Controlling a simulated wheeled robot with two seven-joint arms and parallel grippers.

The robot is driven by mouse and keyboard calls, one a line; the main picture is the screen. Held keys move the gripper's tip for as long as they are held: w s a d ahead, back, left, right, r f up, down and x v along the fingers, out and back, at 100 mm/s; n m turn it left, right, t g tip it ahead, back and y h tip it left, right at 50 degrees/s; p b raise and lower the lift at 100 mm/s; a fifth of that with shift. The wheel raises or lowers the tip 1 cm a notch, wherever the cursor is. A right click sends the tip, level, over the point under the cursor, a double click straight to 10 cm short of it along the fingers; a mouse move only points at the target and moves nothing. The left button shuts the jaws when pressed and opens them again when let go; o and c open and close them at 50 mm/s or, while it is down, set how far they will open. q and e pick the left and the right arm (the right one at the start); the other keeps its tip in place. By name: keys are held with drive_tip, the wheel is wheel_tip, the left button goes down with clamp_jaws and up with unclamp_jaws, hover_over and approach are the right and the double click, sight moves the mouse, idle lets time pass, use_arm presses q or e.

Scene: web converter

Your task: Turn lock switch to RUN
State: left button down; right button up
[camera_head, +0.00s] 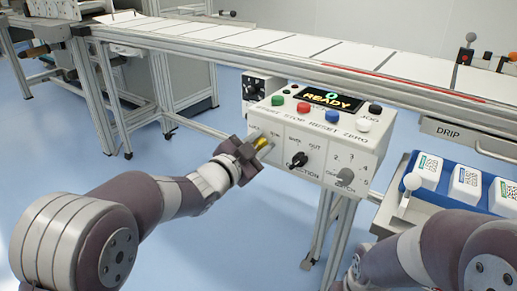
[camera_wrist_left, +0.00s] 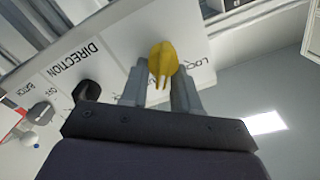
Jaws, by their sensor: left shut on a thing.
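The lock switch (camera_wrist_left: 163,58) has a yellow knob and sits at the left end of the white control box's front face. In the head view my left gripper mostly covers it. My left gripper (camera_head: 262,147) reaches the box from the left. In the left wrist view the gripper (camera_wrist_left: 161,80) has its two grey fingers on either side of the yellow knob, shut on it. The LOCK lettering shows upside down by the right finger. The knob's exact pointing direction is hard to tell. My right arm enters at the lower right; its gripper is out of view.
The control box (camera_head: 335,133) also bears a black DIRECTION knob (camera_head: 298,160), a grey numbered knob (camera_head: 345,176), coloured buttons and a READY display (camera_head: 331,99). A conveyor (camera_head: 270,45) runs behind. A blue tray (camera_head: 405,168) with white containers stands at right.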

use_arm(q)
drive_tip(key=shift+d+f+m+b, duration=0.1)
drive_tip(key=shift+f+m+b, duration=0.15)
drive_tip(key=shift+m+b, duration=0.4)
drive_tip(key=shift+m, duration=0.35)
drive_tip(key=c, duration=0.8)
unclamp_jaws()
drive_tip(key=shift+c, duration=0.2)
drive_tip(key=shift+r, duration=0.1)
drive_tip(key=shift+s, duration=0.1)
